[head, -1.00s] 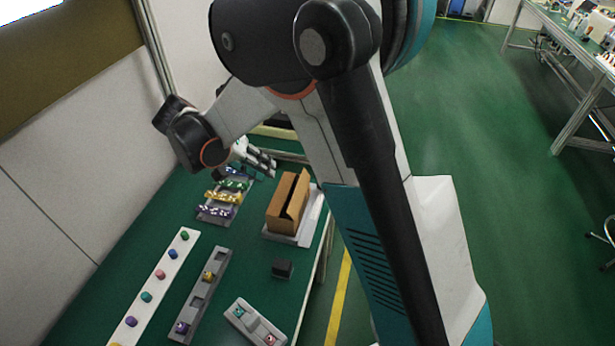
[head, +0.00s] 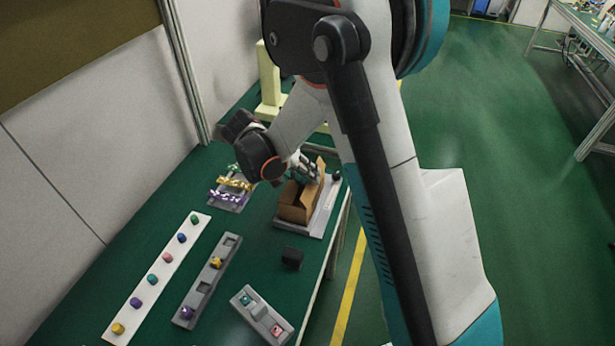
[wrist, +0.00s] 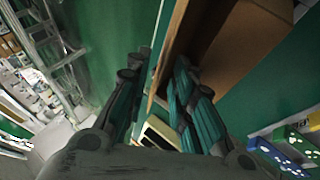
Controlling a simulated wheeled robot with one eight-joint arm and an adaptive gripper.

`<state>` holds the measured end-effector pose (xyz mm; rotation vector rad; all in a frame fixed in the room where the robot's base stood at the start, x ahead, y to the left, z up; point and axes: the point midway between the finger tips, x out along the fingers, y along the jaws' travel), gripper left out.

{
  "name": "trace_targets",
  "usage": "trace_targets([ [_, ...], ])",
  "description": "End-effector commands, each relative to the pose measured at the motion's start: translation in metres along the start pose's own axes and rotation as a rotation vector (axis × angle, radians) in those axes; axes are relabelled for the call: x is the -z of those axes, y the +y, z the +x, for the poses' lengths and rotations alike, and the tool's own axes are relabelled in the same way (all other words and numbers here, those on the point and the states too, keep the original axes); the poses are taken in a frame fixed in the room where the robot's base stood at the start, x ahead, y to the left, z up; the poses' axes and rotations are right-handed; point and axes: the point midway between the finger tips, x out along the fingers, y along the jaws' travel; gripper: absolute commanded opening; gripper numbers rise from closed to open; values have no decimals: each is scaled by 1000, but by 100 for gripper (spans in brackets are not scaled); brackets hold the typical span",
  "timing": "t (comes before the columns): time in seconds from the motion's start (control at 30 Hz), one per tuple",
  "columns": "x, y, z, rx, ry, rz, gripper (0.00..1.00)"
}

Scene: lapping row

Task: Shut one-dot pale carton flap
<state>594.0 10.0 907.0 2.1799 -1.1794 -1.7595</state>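A tan cardboard carton (head: 296,212) stands on a pale grey base plate (head: 318,226) near the table's right edge, its top open with a flap standing up. No dot on it is readable. My gripper (head: 308,172) is at the carton's far end, at the height of the raised flap. In the wrist view my gripper (wrist: 160,85) has its two fingers apart, and the edge of a brown carton panel (wrist: 164,62) runs into the gap between them. I cannot tell whether a finger touches it. The carton's inside is mostly hidden.
A rack of coloured parts (head: 232,190) is left of the carton. A white strip of coloured knobs (head: 160,275), grey trays (head: 205,283) and a small black block (head: 292,258) lie nearer. A pale yellow stand (head: 268,78) is behind. Green tabletop between them is free.

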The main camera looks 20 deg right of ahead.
Motion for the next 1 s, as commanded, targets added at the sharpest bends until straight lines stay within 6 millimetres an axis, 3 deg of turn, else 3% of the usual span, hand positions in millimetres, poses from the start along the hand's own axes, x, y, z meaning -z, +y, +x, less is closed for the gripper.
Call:
trace_targets([
  [0.27,0,0,1,0,0,0,22],
  [0.4,0,0,1,0,0,0,0],
  [0.73,0,-4,3,-33,2,-15,0],
  [1.0,-2,-19,7,-258,2,-108,0],
])
